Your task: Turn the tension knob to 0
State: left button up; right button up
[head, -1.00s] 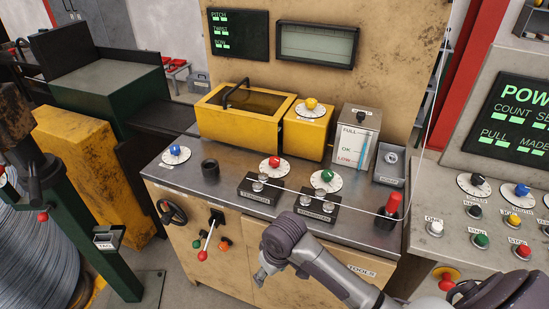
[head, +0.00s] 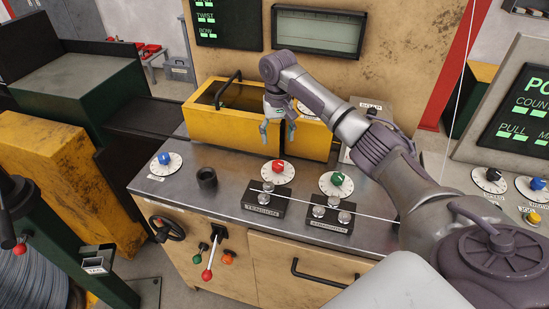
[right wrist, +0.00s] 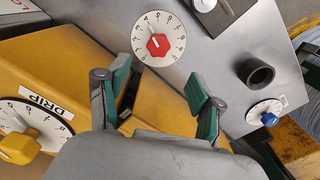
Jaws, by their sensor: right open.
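A red hexagonal knob (head: 277,167) sits on a round white numbered dial on the metal bench top. It stands behind a black roller block (head: 265,203) whose label seems to read TENSION. In the right wrist view the red knob (right wrist: 159,45) lies just beyond the fingertips; its exact setting is too small to read. My right gripper (head: 279,130) is open and empty, pointing down, above and behind the red knob, in front of the yellow box. In its wrist view the two green-padded fingers (right wrist: 160,82) are wide apart, touching nothing. My left gripper is out of view.
A green knob (head: 337,179) and a blue knob (head: 164,158) sit on similar dials. A black cup (head: 207,178) stands left of the red knob. A yellow trough (head: 215,125) and a yellow DRIP knob (right wrist: 18,148) are behind. A wire runs across the rollers.

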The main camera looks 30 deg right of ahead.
aim_at(278, 163)
jog(key=f, duration=0.1)
jog(key=s+f, duration=0.1)
jog(key=f, duration=0.1)
jog(key=shift+d+f+p, duration=0.1)
jog(key=shift+f+p, duration=0.2)
jog(key=shift+p, duration=0.1)
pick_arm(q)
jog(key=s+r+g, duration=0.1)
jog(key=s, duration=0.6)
pick_arm(e)
jog(key=shift+w+d+f, duration=0.1)
jog(key=shift+w+f, duration=0.1)
jog(key=shift+f, duration=0.95)
jog(key=f, duration=0.4)
jog(key=shift+w+f+p, duration=0.2)
jog(key=shift+w+p, duration=0.15)
jog(key=shift+p, duration=0.05)
jog(key=shift+f, duration=0.25)
jog(key=shift+s+f, duration=0.1)
jog(key=shift+f, duration=0.2)
jog(key=shift+c, duration=0.6)
jog(key=c, duration=0.8)
jog(key=shift+c, duration=1.1)
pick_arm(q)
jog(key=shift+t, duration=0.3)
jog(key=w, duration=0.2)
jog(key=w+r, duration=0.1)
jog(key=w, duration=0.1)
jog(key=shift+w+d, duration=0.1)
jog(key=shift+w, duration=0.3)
